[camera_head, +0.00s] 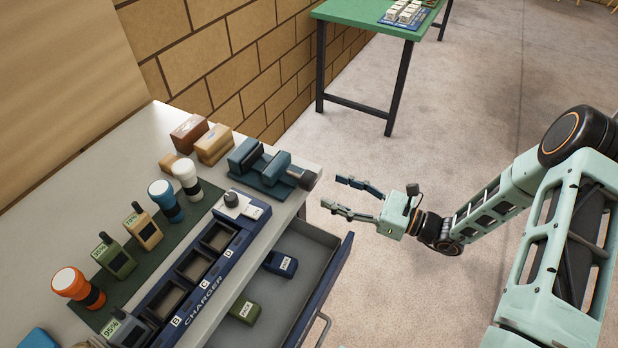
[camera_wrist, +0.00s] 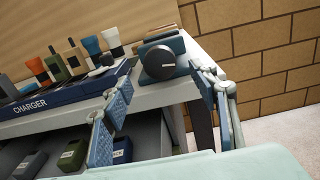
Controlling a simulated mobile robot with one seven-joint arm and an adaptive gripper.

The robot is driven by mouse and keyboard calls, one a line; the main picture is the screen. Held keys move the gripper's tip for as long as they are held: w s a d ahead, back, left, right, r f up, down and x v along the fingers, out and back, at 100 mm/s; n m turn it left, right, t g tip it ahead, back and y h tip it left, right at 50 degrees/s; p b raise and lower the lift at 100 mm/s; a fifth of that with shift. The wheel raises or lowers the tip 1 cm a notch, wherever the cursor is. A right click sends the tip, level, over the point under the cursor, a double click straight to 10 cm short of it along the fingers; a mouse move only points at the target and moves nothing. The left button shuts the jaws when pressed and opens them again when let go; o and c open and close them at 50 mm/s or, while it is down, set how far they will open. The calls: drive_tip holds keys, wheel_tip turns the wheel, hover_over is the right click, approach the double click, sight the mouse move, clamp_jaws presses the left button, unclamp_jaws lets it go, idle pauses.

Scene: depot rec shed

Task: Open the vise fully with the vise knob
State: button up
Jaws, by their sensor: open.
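The blue vise (camera_head: 264,187) sits at the right end of the grey workbench, with a gap showing between its two jaw blocks. Its dark round knob (camera_head: 306,179) points out over the bench's right edge, toward my gripper. In the wrist view the knob (camera_wrist: 159,62) faces the camera, with the vise mostly hidden behind it. My gripper (camera_head: 334,191) is open and empty, off the bench's end, its fingertips just short of the knob. In the wrist view my fingers (camera_wrist: 162,82) stand to the left and right of the knob, apart from it.
An open drawer (camera_head: 326,285) with battery packs juts out below the bench front. A charger (camera_head: 204,268), handheld radios and torches stand left of the vise. A brick wall (camera_head: 235,60) rises behind. A green table (camera_head: 375,14) stands farther off; the floor between is clear.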

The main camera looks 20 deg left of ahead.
sight(314, 183)
drive_tip(key=a+p, duration=0.1)
drive_tip(key=a, duration=0.7)
drive_tip(key=shift+w, duration=0.2)
drive_tip(key=shift+c, duration=0.2)
drive_tip(key=c, duration=1.1)
